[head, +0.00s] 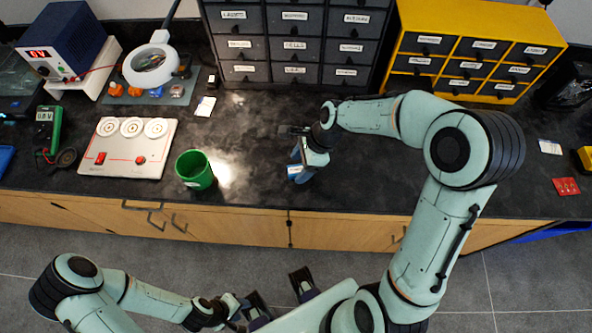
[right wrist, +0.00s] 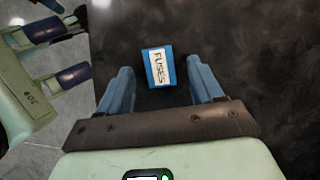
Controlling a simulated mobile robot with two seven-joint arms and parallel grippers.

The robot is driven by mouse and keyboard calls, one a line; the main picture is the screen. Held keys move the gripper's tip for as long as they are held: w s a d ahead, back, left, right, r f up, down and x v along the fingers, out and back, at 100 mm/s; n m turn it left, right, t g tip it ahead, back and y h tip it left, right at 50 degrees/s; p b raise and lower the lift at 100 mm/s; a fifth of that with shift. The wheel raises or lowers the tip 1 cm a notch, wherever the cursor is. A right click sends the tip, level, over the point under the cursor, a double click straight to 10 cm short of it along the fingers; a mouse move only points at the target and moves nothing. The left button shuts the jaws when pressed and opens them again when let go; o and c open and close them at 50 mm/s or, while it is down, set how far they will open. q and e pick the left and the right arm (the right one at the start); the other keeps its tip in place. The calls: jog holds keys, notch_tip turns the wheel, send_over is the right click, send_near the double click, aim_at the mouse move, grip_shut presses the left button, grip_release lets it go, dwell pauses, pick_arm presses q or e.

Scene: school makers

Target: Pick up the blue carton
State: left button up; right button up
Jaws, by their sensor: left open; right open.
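The blue carton (head: 294,171) is small and stands near the front edge of the dark countertop. In the right wrist view the blue carton (right wrist: 147,69) shows a white label reading "FUSES". My right gripper (head: 304,160) is open above the carton and partly covers it in the head view. In the right wrist view the carton lies between the lines of the two spread fingers (right wrist: 163,80), slightly beyond their tips, with gaps on both sides. My left gripper (head: 238,307) is open and empty, low over the floor in front of the cabinets.
A green cup (head: 195,170) stands left of the carton, and a white panel with dials (head: 127,160) lies further left. Grey drawers (head: 295,45) and a yellow drawer unit (head: 470,50) stand at the back.

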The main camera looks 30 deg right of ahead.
jog(key=shift+x, duration=0.75)
jog(key=c, duration=1.1)
jog(key=shift+r, duration=0.2)
